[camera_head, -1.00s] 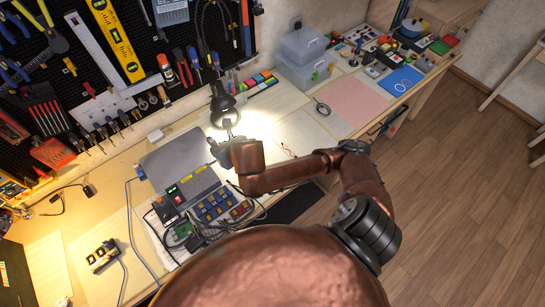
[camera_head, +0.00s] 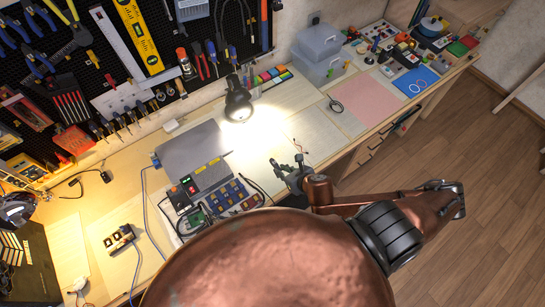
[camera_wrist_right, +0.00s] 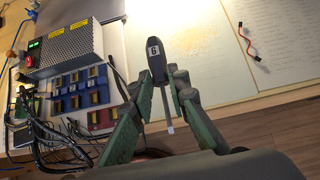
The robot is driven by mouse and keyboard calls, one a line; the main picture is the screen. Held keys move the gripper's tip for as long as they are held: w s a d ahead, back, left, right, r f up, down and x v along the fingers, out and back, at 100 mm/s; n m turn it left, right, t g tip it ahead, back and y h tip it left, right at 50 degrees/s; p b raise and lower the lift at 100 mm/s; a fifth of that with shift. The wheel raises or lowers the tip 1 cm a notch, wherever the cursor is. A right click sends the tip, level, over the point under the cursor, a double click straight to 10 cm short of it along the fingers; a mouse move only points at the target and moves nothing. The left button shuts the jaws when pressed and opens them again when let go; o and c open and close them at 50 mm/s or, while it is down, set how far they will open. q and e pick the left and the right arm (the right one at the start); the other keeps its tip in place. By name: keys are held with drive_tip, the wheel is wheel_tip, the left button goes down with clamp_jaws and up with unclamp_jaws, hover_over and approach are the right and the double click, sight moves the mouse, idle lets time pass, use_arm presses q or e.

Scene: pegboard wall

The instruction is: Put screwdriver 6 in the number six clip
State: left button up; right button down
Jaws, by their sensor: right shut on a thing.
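In the right wrist view, screwdriver 6 (camera_wrist_right: 156,64) has a black handle with a white "6" label and a thin metal shaft pointing down toward the camera. My right gripper (camera_wrist_right: 160,88) is shut on it, with a green-and-grey finger on each side. In the head view, my right gripper (camera_head: 289,168) is over the front part of the workbench, right of the electronics. The screwdriver is too small to make out clearly there. Tools hang in a row of clips (camera_head: 118,122) on the pegboard at the left. Their numbers are unreadable, so I cannot tell the number six clip. My left gripper is out of view.
A black desk lamp (camera_head: 238,103) stands at the back of the workbench (camera_head: 270,148), lighting it. A power supply (camera_head: 205,178) with cables and coloured modules sits left of the gripper. Clear storage boxes (camera_head: 318,62) and a pink mat (camera_head: 366,100) lie to the right.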

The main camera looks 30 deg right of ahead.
drive_tip(key=w+d+f, duration=0.1)
drive_tip(key=w+f, duration=0.2)
drive_tip(key=w, duration=0.1)
drive_tip(key=w+d+f, duration=0.1)
drive_tip(key=w+f, duration=0.2)
drive_tip(key=w, duration=0.1)
drive_tip(key=w+d+f, duration=0.2)
drive_tip(key=w+f, duration=0.1)
drive_tip(key=w, duration=0.1)
drive_tip(key=shift+w, duration=0.2)
drive_tip(key=shift+w+f+b, duration=0.3)
drive_tip(key=shift+w+f, duration=0.05)
drive_tip(key=shift+f, duration=0.15)
wheel_tip(320, 180, down, 2)
drive_tip(key=shift+f, duration=0.25)
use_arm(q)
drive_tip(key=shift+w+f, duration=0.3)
use_arm(e)
drive_tip(key=shift+f, duration=0.25)
drive_tip(key=shift+f, duration=0.1)
drive_tip(key=c, duration=1.8)
unclamp_jaws()
drive_tip(key=shift+c, duration=0.2)
